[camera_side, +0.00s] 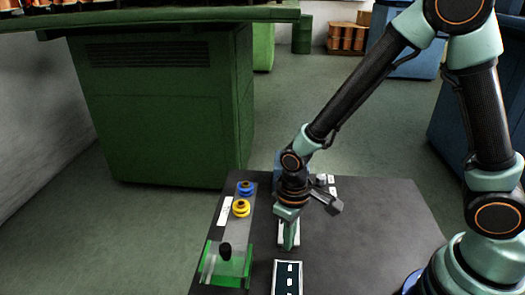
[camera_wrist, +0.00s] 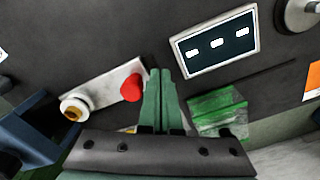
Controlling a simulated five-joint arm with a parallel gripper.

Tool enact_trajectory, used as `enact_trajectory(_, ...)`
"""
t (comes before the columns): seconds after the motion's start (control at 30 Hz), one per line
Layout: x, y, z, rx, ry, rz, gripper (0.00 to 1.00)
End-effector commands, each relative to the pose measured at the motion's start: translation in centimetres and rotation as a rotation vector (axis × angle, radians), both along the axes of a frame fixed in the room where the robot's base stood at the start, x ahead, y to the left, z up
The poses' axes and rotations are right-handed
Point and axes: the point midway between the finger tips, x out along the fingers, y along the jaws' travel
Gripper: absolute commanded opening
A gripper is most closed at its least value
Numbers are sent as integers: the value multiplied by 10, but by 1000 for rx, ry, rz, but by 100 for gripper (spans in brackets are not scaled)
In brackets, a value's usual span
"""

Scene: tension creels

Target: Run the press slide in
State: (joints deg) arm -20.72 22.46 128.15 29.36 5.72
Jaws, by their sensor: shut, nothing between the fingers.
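My gripper (camera_side: 289,245) points down over the dark table, its green fingers shut and empty. In the wrist view the closed fingers (camera_wrist: 160,76) lie beside a red knob (camera_wrist: 131,88) on a pale plate (camera_wrist: 103,87). Whether they touch it I cannot tell. In the side view a pale plate partly shows behind the fingers. A green frame with a black knob (camera_side: 226,250) stands left of my gripper in the side view. A green block (camera_wrist: 218,111) lies right of the fingers in the wrist view. I cannot tell which part is the press slide.
A dark panel with white marks (camera_side: 287,279) lies near the front edge; it also shows in the wrist view (camera_wrist: 215,44). A yellow spool (camera_side: 241,208) and a blue spool (camera_side: 246,188) stand at the left. The table's right side (camera_side: 385,215) is clear.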

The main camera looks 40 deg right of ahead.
Motion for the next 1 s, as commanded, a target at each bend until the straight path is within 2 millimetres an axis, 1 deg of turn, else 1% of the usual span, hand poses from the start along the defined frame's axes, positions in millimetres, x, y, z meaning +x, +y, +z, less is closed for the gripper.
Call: enact_trajectory(1.0,20,-20,0,0,-1,0,0)
